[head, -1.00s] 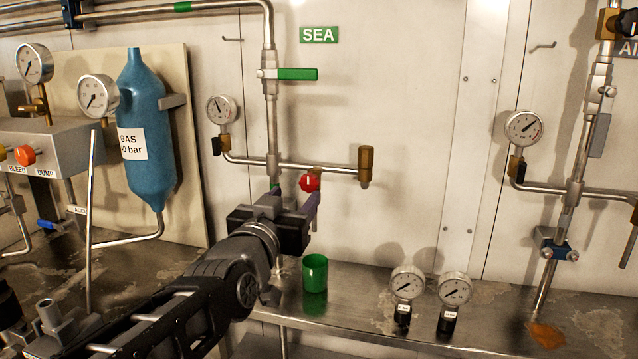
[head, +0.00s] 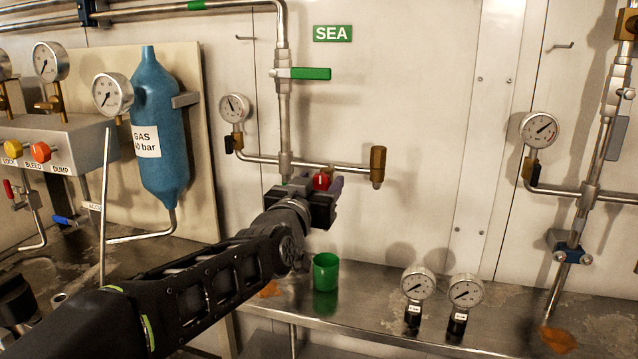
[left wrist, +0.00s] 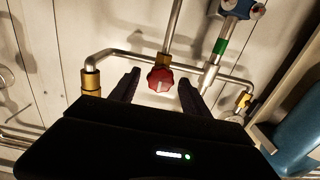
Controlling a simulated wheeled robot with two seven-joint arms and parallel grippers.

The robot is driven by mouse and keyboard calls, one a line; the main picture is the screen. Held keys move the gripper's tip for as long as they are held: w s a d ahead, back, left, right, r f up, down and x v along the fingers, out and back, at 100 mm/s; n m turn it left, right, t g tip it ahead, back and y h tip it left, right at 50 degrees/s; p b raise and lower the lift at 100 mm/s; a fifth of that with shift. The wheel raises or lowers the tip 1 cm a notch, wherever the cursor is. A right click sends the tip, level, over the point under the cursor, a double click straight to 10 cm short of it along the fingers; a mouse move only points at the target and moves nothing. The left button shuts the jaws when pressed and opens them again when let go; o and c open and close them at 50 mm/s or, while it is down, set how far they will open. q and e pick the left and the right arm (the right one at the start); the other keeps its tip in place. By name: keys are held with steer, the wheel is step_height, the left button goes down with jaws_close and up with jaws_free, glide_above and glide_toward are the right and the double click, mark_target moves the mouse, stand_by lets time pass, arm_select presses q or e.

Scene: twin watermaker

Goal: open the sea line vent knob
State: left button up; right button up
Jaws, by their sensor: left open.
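The sea line vent knob (head: 321,181) is a small red knob on a short stub below the horizontal sea line pipe, under the green SEA sign (head: 333,33). It also shows in the left wrist view (left wrist: 160,80), with a white mark on its face. My left gripper (head: 314,186) is open at the knob. In the left wrist view the two dark fingers of the left gripper (left wrist: 158,82) stand one on each side of the knob, with a gap showing on both sides. Whether the fingertips reach past the knob I cannot tell. My right gripper is not in view.
A green cup (head: 326,273) stands on the metal bench (head: 370,290) below the knob. Two gauges (head: 418,284) stand to its right. A brass fitting (head: 378,165) ends the pipe right of the knob. A blue gas bottle (head: 160,180) is at left.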

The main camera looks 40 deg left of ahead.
arm_select(q)
steer(key=shift+c, duration=0.4)
jaws_close()
